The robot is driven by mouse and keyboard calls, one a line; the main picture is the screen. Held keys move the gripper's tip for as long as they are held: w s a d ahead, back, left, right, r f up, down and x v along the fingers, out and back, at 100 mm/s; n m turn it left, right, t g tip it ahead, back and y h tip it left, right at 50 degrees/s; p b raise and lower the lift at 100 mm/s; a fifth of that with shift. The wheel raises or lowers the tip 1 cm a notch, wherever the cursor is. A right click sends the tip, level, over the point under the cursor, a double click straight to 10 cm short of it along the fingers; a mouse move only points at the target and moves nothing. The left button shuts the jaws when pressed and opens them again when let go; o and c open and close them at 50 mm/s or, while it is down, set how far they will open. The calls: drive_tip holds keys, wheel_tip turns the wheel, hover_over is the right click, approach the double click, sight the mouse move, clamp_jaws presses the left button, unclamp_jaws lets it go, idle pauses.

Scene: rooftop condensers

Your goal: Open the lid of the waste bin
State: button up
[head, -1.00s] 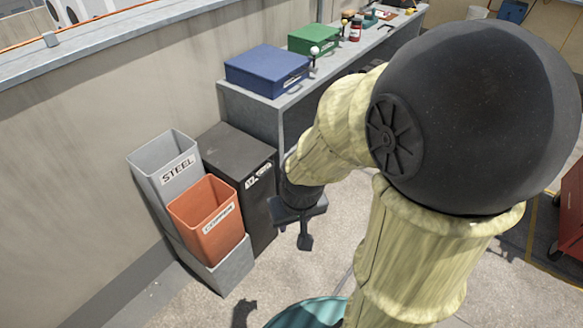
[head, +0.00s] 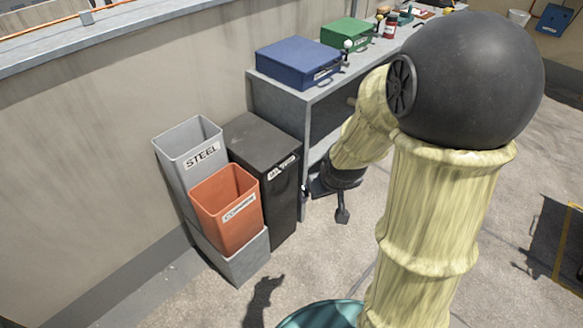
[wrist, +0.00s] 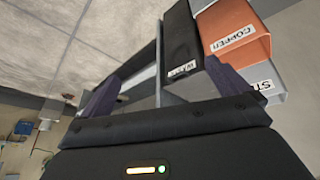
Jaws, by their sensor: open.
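The waste bin (head: 282,205) is a tall black box with a flat dark lid (head: 262,142), which is shut, and a white label high on its front. It stands between the steel and copper bins and the grey workbench. In the wrist view the waste bin (wrist: 181,40) shows beyond the fingers, its label readable. My gripper (head: 325,200) is to the right of the bin in the head view, below lid height and partly hidden by my arm. In the wrist view my gripper (wrist: 162,80) has its two fingers wide apart with nothing between them.
A grey steel bin (head: 180,165) and an orange copper bin (head: 222,225) stand left of the waste bin. The grey workbench (head: 310,95) on its right carries a blue case (head: 297,60) and a green case (head: 345,33). Open floor (head: 330,265) lies in front.

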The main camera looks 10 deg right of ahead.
sight(291, 164)
drive_tip(key=w+d+f+n+t+y+b, duration=0.3)
drive_tip(key=w+f+t+y+b, duration=0.1)
drive_tip(key=w+f, duration=0.4)
drive_tip(key=w+d+f+n+t+y+b, duration=0.3)
drive_tip(key=w+f, duration=0.6)
drive_tip(key=f, duration=0.4)
drive_tip(key=d+t+y+b, duration=0.1)
drive_tip(key=t+y+b, duration=0.1)
drive_tip(key=y+b, duration=0.1)
drive_tip(key=shift+f+t+y+b, duration=0.2)
drive_tip(key=shift+t+y+b, duration=0.15)
drive_tip(key=shift+y, duration=0.25)
drive_tip(key=shift+w, duration=0.1)
drive_tip(key=b+x, duration=0.3)
drive_tip(key=x, duration=1.4)
drive_tip(key=shift+w+a+f, duration=0.1)
drive_tip(key=shift+w+f, duration=0.05)
